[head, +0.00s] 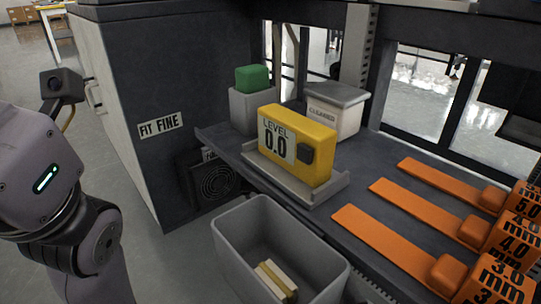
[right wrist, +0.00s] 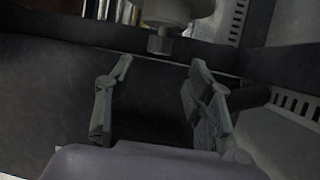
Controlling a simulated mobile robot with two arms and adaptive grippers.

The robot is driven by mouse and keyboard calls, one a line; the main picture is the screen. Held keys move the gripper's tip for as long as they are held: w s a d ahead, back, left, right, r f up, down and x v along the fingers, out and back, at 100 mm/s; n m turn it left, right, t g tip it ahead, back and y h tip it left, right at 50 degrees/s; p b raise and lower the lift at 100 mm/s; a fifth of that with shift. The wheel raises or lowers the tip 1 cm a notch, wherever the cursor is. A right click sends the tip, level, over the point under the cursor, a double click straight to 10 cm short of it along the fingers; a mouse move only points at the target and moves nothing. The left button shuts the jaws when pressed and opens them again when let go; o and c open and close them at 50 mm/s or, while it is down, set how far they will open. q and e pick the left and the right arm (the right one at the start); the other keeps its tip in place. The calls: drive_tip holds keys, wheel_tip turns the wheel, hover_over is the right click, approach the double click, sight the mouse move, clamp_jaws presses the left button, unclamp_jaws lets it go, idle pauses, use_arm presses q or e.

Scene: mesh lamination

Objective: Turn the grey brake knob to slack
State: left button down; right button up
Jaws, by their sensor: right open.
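I cannot make out a clearly identifiable grey brake knob in either view. In the right wrist view, a grey rounded part (right wrist: 178,10) with a short darker stub (right wrist: 160,41) below it shows at the top edge, partly cut off. I cannot tell whether it is the knob. My right gripper (right wrist: 162,63) is open and empty, its two fingers apart, with the stub beyond the gap between the fingertips. The right gripper does not show in the head view. My left arm shows at the left of the head view, but its gripper is out of view.
A yellow level box (head: 318,165) reading 0.0 stands on a grey tray (head: 256,164) on the dark bench. Orange gauges (head: 445,180) lie to the right. A grey bin (head: 228,244) holding pale strips stands in front. A "FIT FINE" label (head: 161,125) is on the dark cabinet.

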drive_tip(key=b+x, duration=0.6)
drive_tip(key=x, duration=0.1)
drive_tip(key=shift+w, duration=0.25)
drive_tip(key=shift+a, duration=0.1)
drive_tip(key=shift+c, duration=0.2)
drive_tip(key=c, duration=1.1)
drive_tip(key=g+p, duration=0.1)
drive_tip(key=p, duration=0.5)
drive_tip(key=shift+r+n, duration=0.1)
drive_tip(key=shift+n, duration=0.3)
drive_tip(key=shift+g, duration=0.3)
